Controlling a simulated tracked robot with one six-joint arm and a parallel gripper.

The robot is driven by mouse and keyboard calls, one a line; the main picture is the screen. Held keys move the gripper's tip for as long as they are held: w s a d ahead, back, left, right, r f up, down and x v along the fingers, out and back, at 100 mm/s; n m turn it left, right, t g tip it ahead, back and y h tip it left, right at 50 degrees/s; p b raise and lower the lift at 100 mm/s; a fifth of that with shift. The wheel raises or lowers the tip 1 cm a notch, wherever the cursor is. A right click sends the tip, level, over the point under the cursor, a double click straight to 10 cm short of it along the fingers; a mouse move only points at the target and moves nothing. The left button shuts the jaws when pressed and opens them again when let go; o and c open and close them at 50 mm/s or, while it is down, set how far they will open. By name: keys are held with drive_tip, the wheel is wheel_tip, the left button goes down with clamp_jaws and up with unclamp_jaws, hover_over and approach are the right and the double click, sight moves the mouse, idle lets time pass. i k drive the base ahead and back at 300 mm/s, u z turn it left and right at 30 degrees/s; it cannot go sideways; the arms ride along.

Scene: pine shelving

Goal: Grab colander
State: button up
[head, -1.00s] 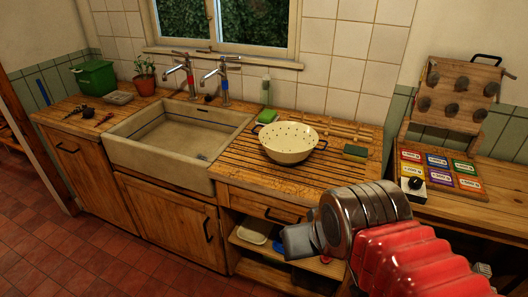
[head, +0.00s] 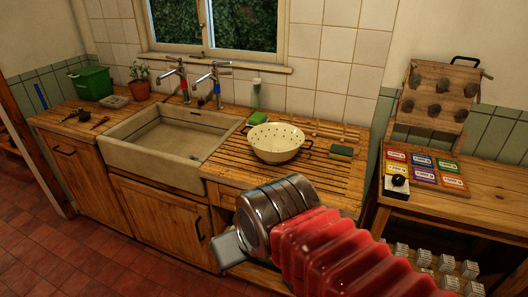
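The cream colander (head: 275,143) with dark handles stands upright on the grooved wooden drainboard, right of the sink. My gripper (head: 228,250) is at the lower middle of the head view, in front of the counter and below and left of the colander. It is apart from the colander. Only its grey end piece shows beyond the metal wrist and red sleeve, so I cannot see whether the fingers are parted.
The stone sink (head: 140,151) with two taps is to the left. A lower bench (head: 480,211) on the right holds coloured cards.

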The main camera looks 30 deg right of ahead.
sight(276, 144)
drive_tip(key=z, duration=0.05)
drive_tip(key=i, duration=1)
drive_tip(key=u, duration=0.05)
